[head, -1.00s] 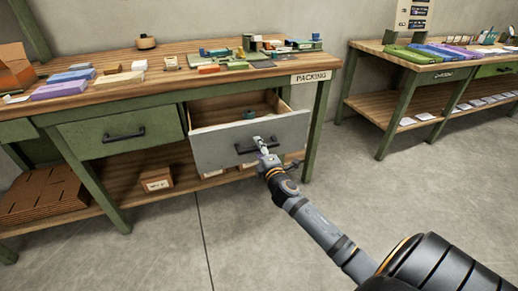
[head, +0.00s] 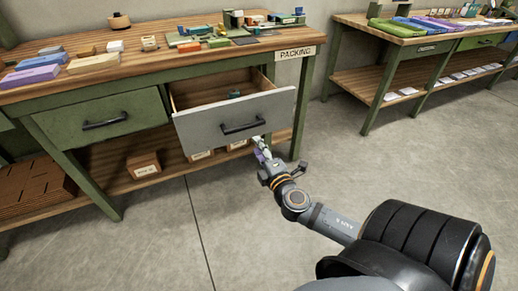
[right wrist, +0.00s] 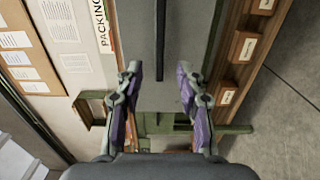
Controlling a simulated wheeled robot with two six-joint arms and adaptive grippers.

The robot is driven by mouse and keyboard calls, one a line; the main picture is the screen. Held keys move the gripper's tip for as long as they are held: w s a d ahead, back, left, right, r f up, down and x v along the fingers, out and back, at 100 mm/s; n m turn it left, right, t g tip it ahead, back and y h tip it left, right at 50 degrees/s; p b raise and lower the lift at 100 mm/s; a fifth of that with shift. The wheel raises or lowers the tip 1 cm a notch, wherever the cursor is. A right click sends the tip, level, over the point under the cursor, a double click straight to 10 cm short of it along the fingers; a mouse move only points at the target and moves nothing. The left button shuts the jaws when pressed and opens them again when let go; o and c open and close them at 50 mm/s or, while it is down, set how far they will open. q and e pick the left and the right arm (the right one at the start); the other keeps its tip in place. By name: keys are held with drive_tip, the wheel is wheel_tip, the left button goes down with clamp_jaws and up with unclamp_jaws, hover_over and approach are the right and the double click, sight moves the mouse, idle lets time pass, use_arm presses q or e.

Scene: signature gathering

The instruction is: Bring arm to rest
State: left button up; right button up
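My right gripper (head: 262,150) is in front of the pulled-out grey drawer (head: 205,132) of the packing bench, just below its dark handle (head: 243,124). In the right wrist view the two fingers of the right gripper (right wrist: 158,85) stand apart with nothing between them. The drawer front (right wrist: 190,45) and its handle (right wrist: 160,40) lie beyond the fingertips, and the gripper is clear of the handle. A small dark green item (head: 235,94) lies inside the drawer. My left gripper is not in view.
The packing bench top (head: 130,75) holds several coloured boxes and parts. A closed green drawer (head: 100,120) is at left. Cardboard boxes (head: 143,164) stand on the lower shelf. A second bench (head: 400,78) stands at right. The floor (head: 150,245) between is clear.

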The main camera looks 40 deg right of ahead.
idle(0.4)
drive_tip(key=s+d+f+m+g+h, duration=0.1)
drive_tip(key=s+f+m+g, duration=0.35)
drive_tip(key=f, duration=0.35)
drive_tip(key=s+d+f+m+g+h, duration=0.2)
drive_tip(key=s+f+m+g, duration=0.2)
drive_tip(key=f+m, duration=0.25)
drive_tip(key=s+a+f+m+g+y, duration=0.4)
drive_tip(key=s+a+f+g+y, duration=0.35)
drive_tip(key=s+a+f, duration=0.65)
use_arm(q)
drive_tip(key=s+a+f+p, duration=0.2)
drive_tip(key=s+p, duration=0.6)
drive_tip(key=p, duration=0.5)
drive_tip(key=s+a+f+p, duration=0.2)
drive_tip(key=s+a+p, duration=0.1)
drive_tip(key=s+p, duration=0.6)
drive_tip(key=p, duration=0.4)
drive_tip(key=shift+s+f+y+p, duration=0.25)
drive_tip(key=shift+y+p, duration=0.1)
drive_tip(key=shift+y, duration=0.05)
use_arm(e)
drive_tip(key=s+d+f, duration=0.1)
drive_tip(key=s+d, duration=0.1)
drive_tip(key=s, duration=0.6)
drive_tip(key=s+d+f+h, duration=0.1)
drive_tip(key=s+d, duration=0.1)
drive_tip(key=s, duration=0.6)
drive_tip(key=shift+d, duration=0.35)
